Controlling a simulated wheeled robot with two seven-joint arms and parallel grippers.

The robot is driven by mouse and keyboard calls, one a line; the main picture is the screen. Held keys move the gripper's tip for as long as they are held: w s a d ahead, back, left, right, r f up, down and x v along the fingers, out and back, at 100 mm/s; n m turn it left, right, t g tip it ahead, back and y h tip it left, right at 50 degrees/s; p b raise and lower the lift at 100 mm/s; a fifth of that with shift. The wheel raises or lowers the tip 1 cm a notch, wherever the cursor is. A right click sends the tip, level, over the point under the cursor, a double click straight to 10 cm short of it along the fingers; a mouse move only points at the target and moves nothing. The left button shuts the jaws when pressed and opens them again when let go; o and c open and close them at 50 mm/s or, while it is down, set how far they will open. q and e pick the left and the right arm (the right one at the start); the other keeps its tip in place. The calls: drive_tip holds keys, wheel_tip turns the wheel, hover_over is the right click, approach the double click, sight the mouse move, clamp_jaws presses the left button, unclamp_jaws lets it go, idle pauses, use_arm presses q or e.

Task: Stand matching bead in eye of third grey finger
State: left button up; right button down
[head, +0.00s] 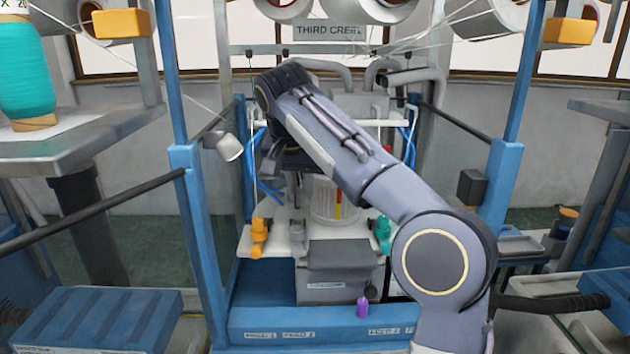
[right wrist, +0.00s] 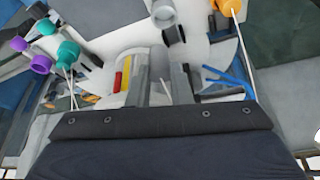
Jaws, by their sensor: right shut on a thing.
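My right gripper (head: 296,186) reaches down over the white plate of the middle machine, partly hidden by my arm. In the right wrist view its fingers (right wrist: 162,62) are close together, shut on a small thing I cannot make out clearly. A dark grey ring-like piece (right wrist: 173,35) and a pale one (right wrist: 163,12) show just beyond the fingertips. Orange beads (head: 258,236) stand at the plate's left, teal ones (head: 383,232) at its right, and a purple one (head: 362,307) on the blue front ledge. The grey finger's eye cannot be told apart. My left gripper is in neither view.
A clear ribbed cylinder (head: 333,203) with red and yellow strips stands beside the gripper. A grey box (head: 338,270) sits in front of the plate. Blue posts (head: 186,190) flank the machine, with blue cables hanging inside. A teal yarn cone (head: 26,75) is at far left.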

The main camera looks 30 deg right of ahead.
drive_tip(key=shift+w+a+f, duration=0.1)
drive_tip(key=shift+a+f, duration=0.2)
drive_tip(key=shift+f, duration=0.25)
drive_tip(key=shift+a+f, duration=0.3)
drive_tip(key=shift+f, duration=0.2)
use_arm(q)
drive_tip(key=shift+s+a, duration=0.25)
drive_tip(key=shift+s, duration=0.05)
use_arm(e)
drive_tip(key=shift+f, duration=1.05)
use_arm(q)
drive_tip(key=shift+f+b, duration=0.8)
drive_tip(key=shift+b, duration=0.05)
use_arm(e)
drive_tip(key=shift+f, duration=1.15)
drive_tip(key=c, duration=1.2)
unclamp_jaws()
drive_tip(key=shift+c, duration=0.2)
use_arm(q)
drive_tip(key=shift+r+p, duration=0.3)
use_arm(e)
drive_tip(key=v, duration=0.8)
